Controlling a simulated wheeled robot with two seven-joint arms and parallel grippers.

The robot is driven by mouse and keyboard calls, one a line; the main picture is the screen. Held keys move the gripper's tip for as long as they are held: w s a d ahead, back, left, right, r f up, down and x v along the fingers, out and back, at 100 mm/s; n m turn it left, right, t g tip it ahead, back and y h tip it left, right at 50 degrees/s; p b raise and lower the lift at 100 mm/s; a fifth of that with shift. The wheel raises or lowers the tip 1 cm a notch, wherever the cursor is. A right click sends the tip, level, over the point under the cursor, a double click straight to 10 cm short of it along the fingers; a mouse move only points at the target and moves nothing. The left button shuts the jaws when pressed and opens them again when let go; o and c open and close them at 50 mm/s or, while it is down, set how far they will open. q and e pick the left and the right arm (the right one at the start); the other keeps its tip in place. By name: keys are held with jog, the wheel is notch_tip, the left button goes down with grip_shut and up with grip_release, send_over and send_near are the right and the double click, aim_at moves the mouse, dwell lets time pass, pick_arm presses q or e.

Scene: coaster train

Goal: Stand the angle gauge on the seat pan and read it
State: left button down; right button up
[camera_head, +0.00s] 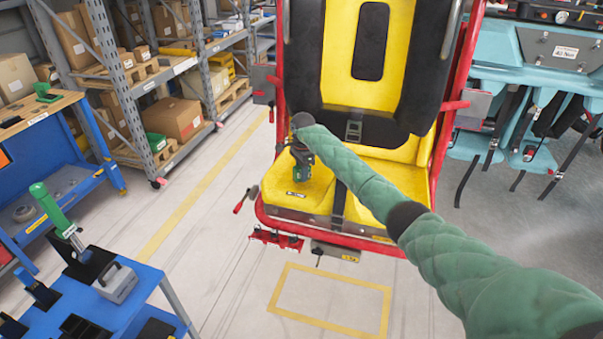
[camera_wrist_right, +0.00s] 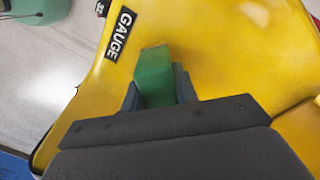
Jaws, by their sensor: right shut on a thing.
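The yellow seat pan (camera_head: 290,200) is the lower part of a red-framed coaster seat, in the middle of the head view. Its yellow surface (camera_wrist_right: 215,60) fills much of the right wrist view, with a black "GAUGE" label (camera_wrist_right: 122,35) at upper left. My right gripper (camera_head: 301,170) points down over the left half of the pan. In the right wrist view it (camera_wrist_right: 158,90) is shut on a green block-like thing, the angle gauge (camera_wrist_right: 154,75), just beside the label. I cannot tell whether the gauge touches the pan. Its reading is not visible. My left gripper is not in view.
A black strap (camera_head: 339,203) runs down the pan's middle, below the black-padded backrest (camera_head: 312,60). A blue table (camera_head: 135,312) at lower left holds a grey box (camera_head: 117,283) and a green-handled tool (camera_head: 48,205). Shelves (camera_head: 150,85) stand behind. Teal seats (camera_head: 490,75) are at right.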

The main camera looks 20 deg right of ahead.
jog(key=shift+f+b, duration=0.65)
jog(key=shift+f, duration=0.25)
jog(key=shift+s+b, duration=0.1)
jog(key=shift+b, duration=0.3)
dwell(0.6)
jog(key=shift+f+b, duration=0.4)
jog(key=shift+b, duration=0.05)
dwell(0.6)
jog(key=o, duration=1.1)
jog(key=shift+r+b, duration=0.3)
jog(key=shift+r, duration=0.2)
jog(key=r, duration=0.2)
jog(key=r+b, duration=0.2)
jog(key=r, duration=0.1)
jog(key=shift+w+d+r, duration=0.15)
jog(key=shift+w+r, duration=0.15)
jog(key=shift+r, duration=0.6)
